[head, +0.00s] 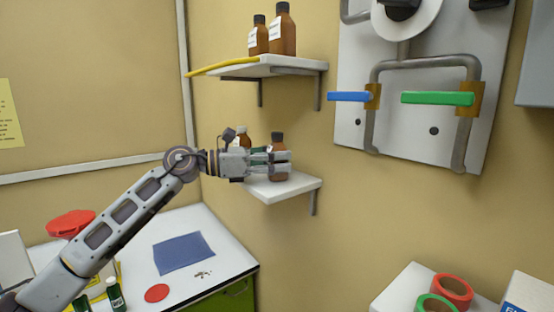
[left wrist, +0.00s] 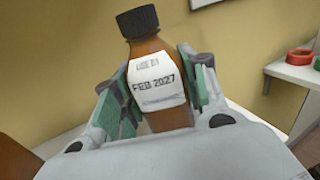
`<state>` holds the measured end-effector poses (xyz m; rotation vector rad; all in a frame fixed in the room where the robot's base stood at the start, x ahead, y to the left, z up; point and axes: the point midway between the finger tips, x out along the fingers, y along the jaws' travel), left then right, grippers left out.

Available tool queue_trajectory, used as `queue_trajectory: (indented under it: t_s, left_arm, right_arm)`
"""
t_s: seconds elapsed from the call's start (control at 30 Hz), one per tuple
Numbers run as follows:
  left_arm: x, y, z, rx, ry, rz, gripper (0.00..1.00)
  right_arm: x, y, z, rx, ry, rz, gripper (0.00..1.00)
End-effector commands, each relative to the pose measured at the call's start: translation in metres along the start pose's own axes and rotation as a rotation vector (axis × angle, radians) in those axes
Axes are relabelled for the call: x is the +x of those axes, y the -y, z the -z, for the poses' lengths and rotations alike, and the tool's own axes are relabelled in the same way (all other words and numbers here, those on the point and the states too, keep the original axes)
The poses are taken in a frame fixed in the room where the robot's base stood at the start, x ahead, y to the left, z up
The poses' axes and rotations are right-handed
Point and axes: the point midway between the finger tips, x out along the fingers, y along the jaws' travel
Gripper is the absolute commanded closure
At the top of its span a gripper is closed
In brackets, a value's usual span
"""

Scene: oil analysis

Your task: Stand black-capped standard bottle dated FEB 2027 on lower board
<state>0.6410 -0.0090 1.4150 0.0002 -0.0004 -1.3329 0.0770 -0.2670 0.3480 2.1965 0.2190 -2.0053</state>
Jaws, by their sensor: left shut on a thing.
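A brown bottle with a black cap and a white label reading FEB 2027 (left wrist: 156,80) is between the fingers of my left gripper (left wrist: 155,95). In the head view the same bottle (head: 278,141) is upright at the lower board (head: 290,188), partly hidden by my left gripper (head: 275,162), which is shut on it. I cannot tell whether its base touches the board. Another brown bottle with a white cap (head: 242,138) stands behind the gripper, partly hidden. My right gripper is not in view.
An upper board (head: 270,66) holds two black-capped brown bottles (head: 284,32) and a yellow strip along its edge. A panel with blue (head: 349,97) and green handles is to the right. Below left, a table holds a blue mat (head: 184,253).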

Motion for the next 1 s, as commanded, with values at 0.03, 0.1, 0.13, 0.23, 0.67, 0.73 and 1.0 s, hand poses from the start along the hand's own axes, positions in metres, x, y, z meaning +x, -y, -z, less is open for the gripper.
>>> queue_trajectory:
  t_s: [0.03, 0.1, 0.13, 0.23, 0.67, 0.73, 1.0]
  left_arm:
    - [0.000, 0.000, 0.002, 0.000, 0.001, 0.000, 0.85]
    - [0.000, 0.000, 0.003, 0.000, 0.000, 0.000, 0.56]
    - [0.000, 0.000, 0.003, 0.000, 0.000, 0.000, 0.52]
    - [0.000, 0.000, 0.002, 0.000, 0.000, 0.000, 0.39]
    - [0.000, 0.000, 0.002, 0.000, 0.000, 0.000, 0.36]
    - [0.000, 0.000, 0.000, 0.000, 0.000, 0.000, 0.36]
    - [-0.018, -0.001, 0.001, 0.000, 0.000, -0.002, 0.36]
  right_arm:
    - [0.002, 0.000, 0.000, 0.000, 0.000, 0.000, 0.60]
    - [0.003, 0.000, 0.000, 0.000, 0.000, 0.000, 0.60]
    - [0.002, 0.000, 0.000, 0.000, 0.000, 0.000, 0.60]
    - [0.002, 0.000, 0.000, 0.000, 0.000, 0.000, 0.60]
    - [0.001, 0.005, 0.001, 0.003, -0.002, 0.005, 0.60]
    - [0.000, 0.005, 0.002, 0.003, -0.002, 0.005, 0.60]
    - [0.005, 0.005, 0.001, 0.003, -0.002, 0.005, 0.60]
